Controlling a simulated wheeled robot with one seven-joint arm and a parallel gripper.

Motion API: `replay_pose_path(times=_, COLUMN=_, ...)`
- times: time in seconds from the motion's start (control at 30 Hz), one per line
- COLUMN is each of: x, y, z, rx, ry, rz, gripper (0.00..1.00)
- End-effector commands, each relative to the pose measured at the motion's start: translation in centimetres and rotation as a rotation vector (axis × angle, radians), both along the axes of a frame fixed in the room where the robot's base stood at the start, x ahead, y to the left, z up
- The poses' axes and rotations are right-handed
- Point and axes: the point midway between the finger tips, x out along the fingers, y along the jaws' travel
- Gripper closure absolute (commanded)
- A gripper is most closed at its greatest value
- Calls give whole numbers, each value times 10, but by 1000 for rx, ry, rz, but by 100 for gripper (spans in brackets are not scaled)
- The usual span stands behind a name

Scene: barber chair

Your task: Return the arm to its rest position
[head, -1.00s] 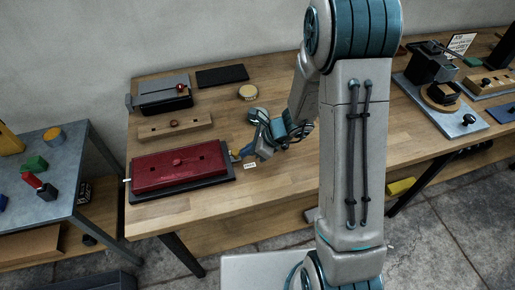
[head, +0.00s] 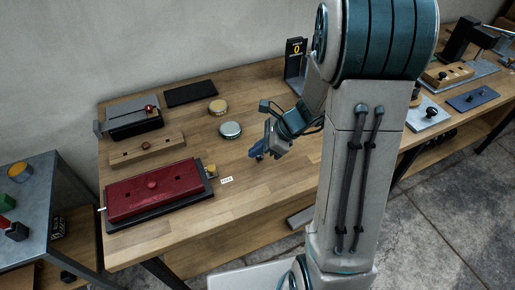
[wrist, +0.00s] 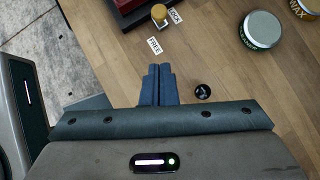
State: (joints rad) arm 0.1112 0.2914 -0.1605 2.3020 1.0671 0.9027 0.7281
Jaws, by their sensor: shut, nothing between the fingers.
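My gripper (head: 256,154) hangs over the wooden bench at the end of my bent arm. Its blue fingers (wrist: 158,84) are shut together in the wrist view with nothing between them. In the head view it is to the right of a red box (head: 152,190) on a dark base and apart from it. A brass knob (head: 211,170) sits at the box's right end and also shows in the wrist view (wrist: 159,14). My upper arm hides part of the bench behind it.
A silver-lidded tin (head: 230,130) and a wax tin (head: 217,107) stand behind my gripper. A small black round thing (wrist: 202,91) is close to the fingers. A wooden block (head: 147,149), a grey-lidded case (head: 133,115) and a black counter sign (head: 295,58) stand farther back.

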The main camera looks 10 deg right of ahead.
Motion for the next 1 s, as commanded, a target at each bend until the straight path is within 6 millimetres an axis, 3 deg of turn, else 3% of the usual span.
replay_pose_path(times=0.67, x=-1, y=-2, z=2, rx=0, ry=0, rz=0, gripper=100)
replay_pose_path(times=0.77, x=-11, y=2, z=16, rx=-40, ry=-60, rz=102, gripper=100)
replay_pose_path(times=1.0, x=-59, y=9, z=61, rx=-242, ry=-305, rz=552, gripper=100)
